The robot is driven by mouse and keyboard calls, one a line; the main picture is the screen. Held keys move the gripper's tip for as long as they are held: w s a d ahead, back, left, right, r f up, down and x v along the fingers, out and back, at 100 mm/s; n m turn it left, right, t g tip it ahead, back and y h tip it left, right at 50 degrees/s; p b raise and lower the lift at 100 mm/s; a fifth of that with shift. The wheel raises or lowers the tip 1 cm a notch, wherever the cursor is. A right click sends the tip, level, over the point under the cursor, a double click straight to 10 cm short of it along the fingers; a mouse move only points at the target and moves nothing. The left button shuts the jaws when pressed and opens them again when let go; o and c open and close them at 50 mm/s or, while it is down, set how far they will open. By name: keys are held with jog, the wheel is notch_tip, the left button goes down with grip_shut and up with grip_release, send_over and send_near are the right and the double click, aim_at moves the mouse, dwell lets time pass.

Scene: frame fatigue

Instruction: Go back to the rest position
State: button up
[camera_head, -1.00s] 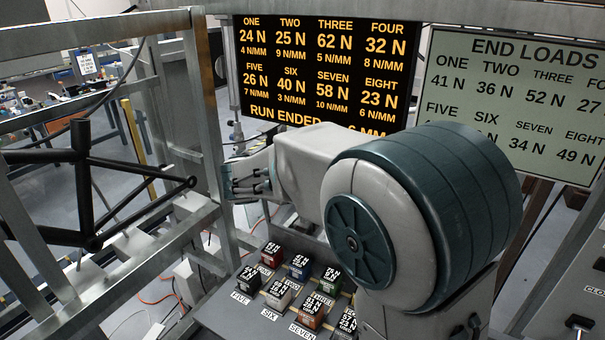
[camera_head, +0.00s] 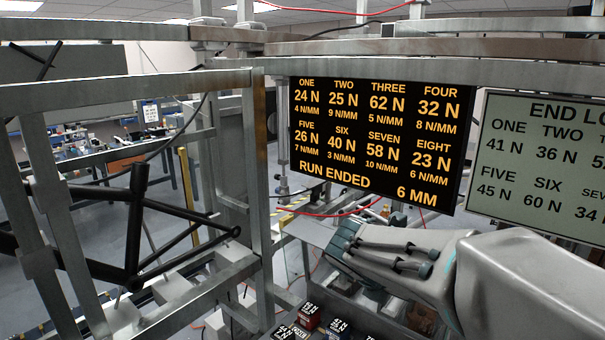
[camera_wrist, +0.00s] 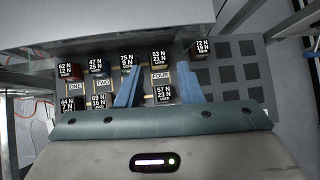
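My gripper (camera_head: 343,238) reaches in from the lower right in the head view, above the rack of weight blocks and apart from it. In the wrist view its two blue fingers (camera_wrist: 160,88) stand apart, with nothing visibly held between them. Labelled blocks lie beyond the fingers: one marked 53 N (camera_wrist: 162,56), one marked 57 N (camera_wrist: 163,94) seen between the fingers, and one marked 75 N (camera_wrist: 128,61). Tray labels ONE, TWO and FOUR are readable. In the head view only a few block tops (camera_head: 310,313) show at the bottom edge.
A black screen (camera_head: 380,140) reads RUN ENDED, 6 MM. A pale END LOADS board (camera_head: 540,170) stands right of it. A metal frame (camera_head: 255,180) with a black bicycle frame (camera_head: 135,230) is at left. A block marked 72 N (camera_wrist: 201,50) sits by a dark-squared panel (camera_wrist: 235,75).

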jog(key=s+a+f+m+g+y+b, duration=0.1)
jog(key=s+f+m+y, duration=0.2)
jog(key=s+m, duration=0.5)
jog(key=s+a+f+m+y+b, duration=0.1)
jog(key=s+f+m+y, duration=0.2)
jog(key=s+m, duration=0.5)
jog(key=f+m, duration=0.1)
jog(key=m, duration=1)
jog(key=shift+s+a+m+g+b, duration=0.3)
jog(key=shift+s+a+m+g, duration=0.05)
jog(key=shift+s+m+g, duration=0.05)
